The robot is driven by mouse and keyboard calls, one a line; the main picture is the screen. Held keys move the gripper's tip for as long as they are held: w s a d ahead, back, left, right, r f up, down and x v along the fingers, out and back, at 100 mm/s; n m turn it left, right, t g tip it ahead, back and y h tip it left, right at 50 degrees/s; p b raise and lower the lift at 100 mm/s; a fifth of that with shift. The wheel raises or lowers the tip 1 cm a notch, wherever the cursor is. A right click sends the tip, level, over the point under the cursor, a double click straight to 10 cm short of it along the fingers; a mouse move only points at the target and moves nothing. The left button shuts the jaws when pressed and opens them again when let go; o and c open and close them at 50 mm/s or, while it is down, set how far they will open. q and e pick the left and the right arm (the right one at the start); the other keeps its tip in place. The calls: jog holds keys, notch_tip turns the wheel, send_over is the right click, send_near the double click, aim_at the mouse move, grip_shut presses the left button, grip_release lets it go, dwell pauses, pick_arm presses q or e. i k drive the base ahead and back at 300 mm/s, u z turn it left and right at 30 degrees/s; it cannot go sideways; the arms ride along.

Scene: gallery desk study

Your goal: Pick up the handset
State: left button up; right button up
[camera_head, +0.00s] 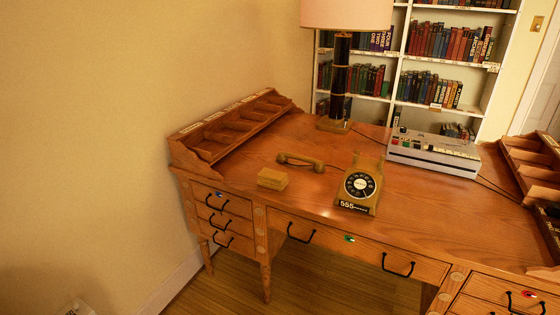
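The handset (300,161) is a brown-tan telephone receiver. It lies on the wooden desk (235,165), off its cradle, to the left of the telephone. The rotary telephone (360,187) is tan with a black dial and a "555" label on its front. It stands upright on the desk near the front edge. Neither of my grippers shows in the head view, so I cannot see their state.
A small tan box (272,179) lies just in front of the handset. A lamp (337,85) stands behind it. A grey machine with buttons (434,152) is at the right. A slotted wooden organizer (232,124) lines the desk's left end. Floor is clear in front.

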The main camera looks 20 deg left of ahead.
aim_at(320, 166)
jog(key=u, duration=1.65)
jog(key=i, duration=2)
jog(key=z, duration=2.9)
